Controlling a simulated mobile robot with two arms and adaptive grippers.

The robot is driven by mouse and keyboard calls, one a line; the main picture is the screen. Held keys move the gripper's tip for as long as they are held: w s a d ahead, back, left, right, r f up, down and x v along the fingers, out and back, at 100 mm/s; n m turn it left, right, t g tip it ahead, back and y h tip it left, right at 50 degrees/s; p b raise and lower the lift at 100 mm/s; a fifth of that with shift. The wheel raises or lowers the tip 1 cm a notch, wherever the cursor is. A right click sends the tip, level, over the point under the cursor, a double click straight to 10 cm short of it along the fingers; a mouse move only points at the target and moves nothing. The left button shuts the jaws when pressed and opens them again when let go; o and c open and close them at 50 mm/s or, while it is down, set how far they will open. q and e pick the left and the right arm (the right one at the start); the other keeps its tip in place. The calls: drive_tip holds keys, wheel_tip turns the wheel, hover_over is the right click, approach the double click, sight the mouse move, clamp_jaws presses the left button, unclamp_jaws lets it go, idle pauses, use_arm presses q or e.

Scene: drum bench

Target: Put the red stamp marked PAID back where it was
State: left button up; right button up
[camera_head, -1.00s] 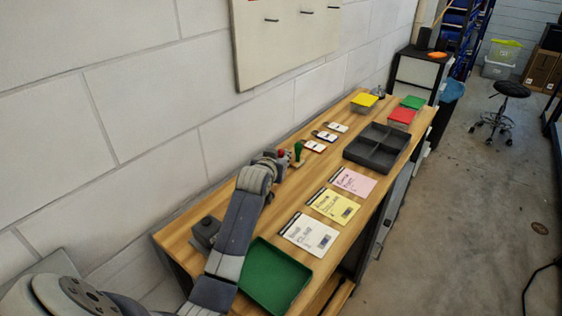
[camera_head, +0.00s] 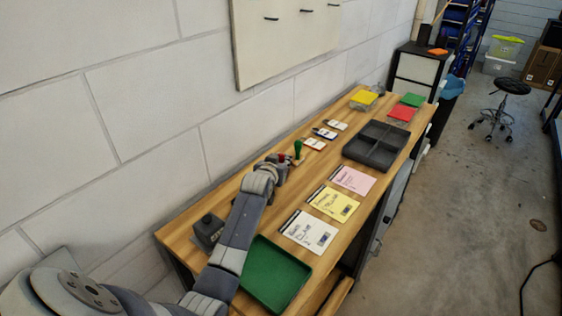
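My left gripper (camera_head: 280,168) is over the back edge of the wooden bench, small and partly hidden by its own wrist. The red stamp (camera_head: 282,157) shows as a small red handle top at the fingers and moves along with them, so the gripper appears shut on it. Its lower part and the PAID marking cannot be seen. I cannot tell whether it touches the bench. A green-handled stamp (camera_head: 298,149) stands upright just right of it. My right gripper is not in view.
Small white cards (camera_head: 314,144) lie in a row beyond the stamps. A green tray (camera_head: 275,275), a dark box (camera_head: 208,231), paper slips (camera_head: 309,232) and a dark divided tray (camera_head: 376,147) occupy the bench (camera_head: 180,232). A wall (camera_head: 140,110) runs close behind.

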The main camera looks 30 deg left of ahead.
use_arm(q)
drive_tip(key=o, duration=0.3)
drive_tip(key=shift+r, duration=0.2)
drive_tip(key=v, duration=1.2)
drive_tip(key=shift+b, duration=0.4)
